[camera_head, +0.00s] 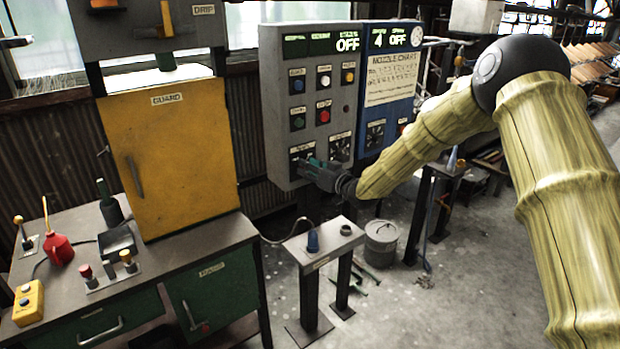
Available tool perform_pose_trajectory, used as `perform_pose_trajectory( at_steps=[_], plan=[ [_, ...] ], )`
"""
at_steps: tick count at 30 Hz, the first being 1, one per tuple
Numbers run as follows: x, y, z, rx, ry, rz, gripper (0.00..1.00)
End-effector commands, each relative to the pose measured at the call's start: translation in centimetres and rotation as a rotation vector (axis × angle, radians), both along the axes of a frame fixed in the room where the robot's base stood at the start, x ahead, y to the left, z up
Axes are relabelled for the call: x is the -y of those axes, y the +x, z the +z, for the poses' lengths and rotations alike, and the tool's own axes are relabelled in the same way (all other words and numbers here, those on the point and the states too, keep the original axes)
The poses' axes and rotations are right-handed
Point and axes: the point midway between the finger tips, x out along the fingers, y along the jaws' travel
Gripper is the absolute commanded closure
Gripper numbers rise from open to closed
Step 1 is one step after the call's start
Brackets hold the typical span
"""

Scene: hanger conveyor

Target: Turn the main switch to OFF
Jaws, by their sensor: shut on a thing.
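The grey control panel (270,110) stands upright at the centre, with several coloured buttons and two dark rotary-switch plates low on its face. My gripper (308,168) is at the lower left switch plate (301,151), its fingers shut on the switch knob there. The fingers hide the knob, so its pointer direction cannot be seen. The small label above it is too small to read, so I cannot confirm it is the main switch. A second rotary switch (340,147) sits just right of it, apart from my gripper. The panel's top right display (347,42) reads OFF.
A blue panel (390,107) with a nozzle chart adjoins on the right; its displays read 4 and OFF. A small stand (323,241) with a blue piece is below my gripper. A workbench (180,262) with a yellow guard (170,160) is left.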

Motion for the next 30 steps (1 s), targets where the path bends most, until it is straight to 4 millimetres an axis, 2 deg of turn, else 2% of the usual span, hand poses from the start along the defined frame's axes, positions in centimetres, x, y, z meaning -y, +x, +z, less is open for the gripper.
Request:
perform_pose_trajectory(
  at_steps=[1, 18, 30],
  plan=[
    [-0.1, -0.05, -0.52, 0.028, -0.038, 0.002, 0.94],
    [-0.24, -0.15, -0.38, 0.331, -0.455, 0.001, 0.94],
    [-0.25, -0.16, -0.05, 0.453, -0.622, 0.0, 0.94]
  ],
)
